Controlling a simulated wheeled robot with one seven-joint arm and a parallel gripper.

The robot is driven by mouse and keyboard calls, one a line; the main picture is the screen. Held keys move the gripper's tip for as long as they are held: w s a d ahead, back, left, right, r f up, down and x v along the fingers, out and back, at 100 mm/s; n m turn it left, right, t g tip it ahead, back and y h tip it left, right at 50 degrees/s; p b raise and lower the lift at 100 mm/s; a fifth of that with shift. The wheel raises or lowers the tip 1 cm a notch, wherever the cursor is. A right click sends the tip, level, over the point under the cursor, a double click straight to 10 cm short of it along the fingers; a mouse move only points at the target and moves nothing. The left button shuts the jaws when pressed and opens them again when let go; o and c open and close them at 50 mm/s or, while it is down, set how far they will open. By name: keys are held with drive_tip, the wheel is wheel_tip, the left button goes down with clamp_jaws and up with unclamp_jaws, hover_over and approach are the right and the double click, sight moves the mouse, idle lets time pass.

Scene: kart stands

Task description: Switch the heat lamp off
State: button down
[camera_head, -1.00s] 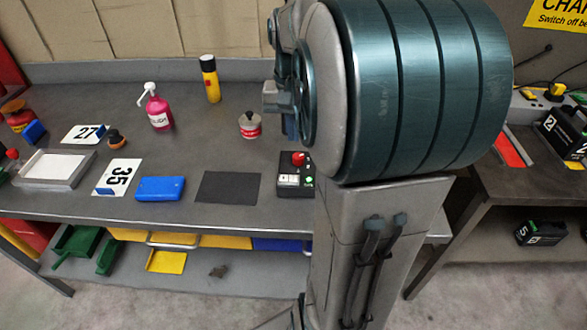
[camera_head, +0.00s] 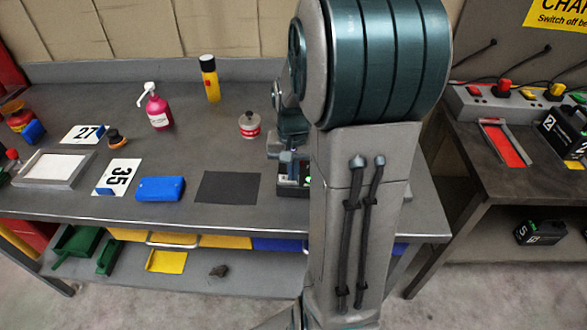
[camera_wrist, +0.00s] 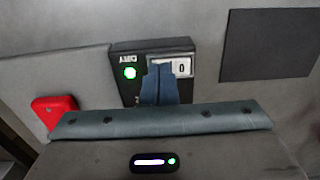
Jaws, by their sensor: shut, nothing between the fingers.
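A small black control box (camera_wrist: 152,47) sits on the bench. It has a white rocker switch marked 0 (camera_wrist: 182,67) and a lit green light (camera_wrist: 129,72) beside the word DRY, upside down in the wrist view. My gripper (camera_wrist: 160,70) is shut and empty, its blue-grey fingertips over the box at the edge of the switch, hiding part of it. I cannot tell whether they touch it. In the head view my arm hides most of the box (camera_head: 291,191), including its red knob. I cannot make out the heat lamp itself.
A dark mat (camera_head: 227,187) lies left of the box, with a blue case (camera_head: 161,189) beyond it. An unclear red object (camera_wrist: 55,111) shows at the wrist view's left. The bench's front edge is close.

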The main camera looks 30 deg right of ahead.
sight(279, 178)
drive_tip(key=shift+f, duration=0.15)
idle(0.4)
drive_tip(key=shift+w+a+r, duration=0.25)
drive_tip(key=shift+w+a, duration=0.15)
drive_tip(key=shift+a, duration=0.25)
drive_tip(key=shift+r, duration=0.1)
drive_tip(key=shift+r+p, duration=0.25)
drive_tip(key=shift+p, duration=0.05)
wheel_tip(279, 178, up, 13)
drive_tip(key=w+a+p, duration=0.1)
drive_tip(key=p, duration=0.1)
drive_tip(key=shift+a, duration=0.25)
